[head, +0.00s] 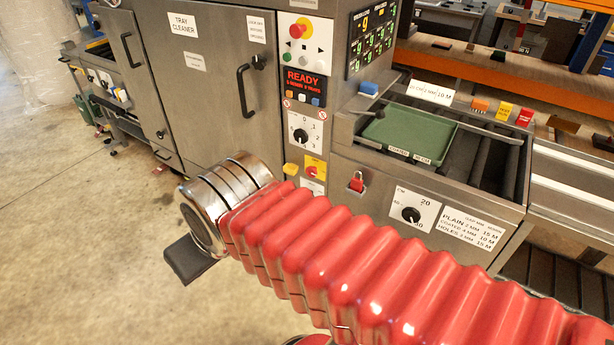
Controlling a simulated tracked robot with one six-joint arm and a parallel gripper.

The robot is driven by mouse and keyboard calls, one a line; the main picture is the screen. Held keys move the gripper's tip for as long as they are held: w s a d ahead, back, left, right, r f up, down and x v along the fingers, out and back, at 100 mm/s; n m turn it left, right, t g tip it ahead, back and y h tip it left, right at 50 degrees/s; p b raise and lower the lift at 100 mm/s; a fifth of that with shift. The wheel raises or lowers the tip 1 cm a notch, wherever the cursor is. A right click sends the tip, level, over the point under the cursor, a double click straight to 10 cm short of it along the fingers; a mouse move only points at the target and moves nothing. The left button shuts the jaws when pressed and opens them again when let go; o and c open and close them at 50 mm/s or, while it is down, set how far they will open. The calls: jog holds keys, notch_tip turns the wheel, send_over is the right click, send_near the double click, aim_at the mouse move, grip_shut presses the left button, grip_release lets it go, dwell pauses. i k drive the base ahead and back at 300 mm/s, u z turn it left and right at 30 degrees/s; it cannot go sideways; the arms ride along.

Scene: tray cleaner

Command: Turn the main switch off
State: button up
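A yellow plate with a small red rotary knob (314,170), which looks like the main switch, is on the front of the grey tray cleaner (200,95), low on its control column. Its lower part is close to the upper edge of my red bellows arm, and its exact setting is too small to read. My gripper (190,260) is left of and below this switch in the picture, apart from the panel. Only one dark finger or pad shows below the chrome wrist. The rest is hidden, so its opening cannot be told.
Above the switch are a dial (301,136), a red READY display (305,85) and a red stop button (298,31). A green tray (410,135) lies in the right-hand bay. Floor at left is clear.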

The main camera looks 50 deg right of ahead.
aim_at(311, 171)
jog(key=u, duration=0.05)
jog(key=i, duration=1)
jog(key=z, duration=0.05)
